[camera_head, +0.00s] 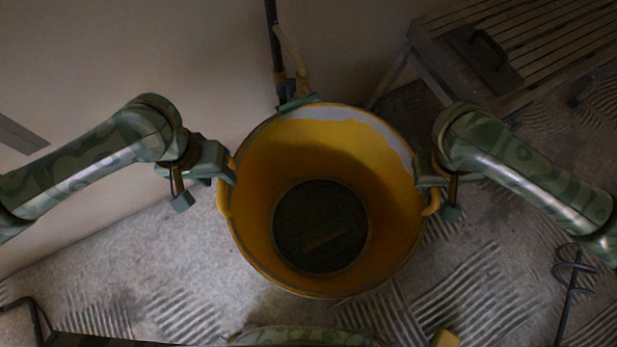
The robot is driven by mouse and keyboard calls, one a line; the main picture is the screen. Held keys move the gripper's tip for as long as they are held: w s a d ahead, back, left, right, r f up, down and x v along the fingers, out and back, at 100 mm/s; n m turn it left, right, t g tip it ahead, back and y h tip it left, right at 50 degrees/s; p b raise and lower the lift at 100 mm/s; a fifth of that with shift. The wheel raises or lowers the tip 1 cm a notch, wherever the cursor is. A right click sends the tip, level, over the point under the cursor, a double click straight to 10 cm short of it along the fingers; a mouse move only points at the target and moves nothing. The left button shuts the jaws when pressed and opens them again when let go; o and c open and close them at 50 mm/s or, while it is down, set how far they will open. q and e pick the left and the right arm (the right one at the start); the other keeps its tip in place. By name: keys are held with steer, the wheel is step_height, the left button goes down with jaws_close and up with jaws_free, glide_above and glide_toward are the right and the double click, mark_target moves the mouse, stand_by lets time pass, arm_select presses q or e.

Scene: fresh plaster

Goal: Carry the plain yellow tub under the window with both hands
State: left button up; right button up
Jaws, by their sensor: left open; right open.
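A round yellow tub (395,210) stands in the middle of the camera_head view, seen from above. A pale grey patch covers its inner wall at the upper right. Its bottom inside is dark, with a faint brownish shape on it. It has a yellow handle on each side. My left gripper (229,174) is open at the tub's left rim, just above the left handle (222,199). My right gripper (424,176) is open at the right rim, just above the right handle (433,204). I cannot tell whether the fingers touch the tub. No window is in view.
A pale wall (150,60) runs behind the tub. A dark pole (273,40) leans there, close to the tub's far rim. A slatted bench (560,45) carrying a dark float (485,58) stands upper right. A spiral mixing paddle (572,275) is at right. The ridged grey floor (130,260) has room lower left.

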arm_select(q)
steer(key=shift+d+f, duration=0.25)
steer(key=shift+f, duration=1)
steer(key=shift+d+f, duration=0.25)
steer(key=shift+f, duration=0.95)
arm_select(e)
steer(key=shift+d+f, duration=0.25)
steer(key=shift+f, duration=1)
steer(key=shift+d+f, duration=0.25)
steer(key=shift+f, duration=0.95)
arm_select(q)
jaws_close()
arm_select(e)
jaws_close()
arm_select(q)
steer(key=shift+w+r, duration=0.1)
arm_select(e)
steer(key=shift+w+r, duration=0.1)
steer(key=shift+w, duration=0.05)
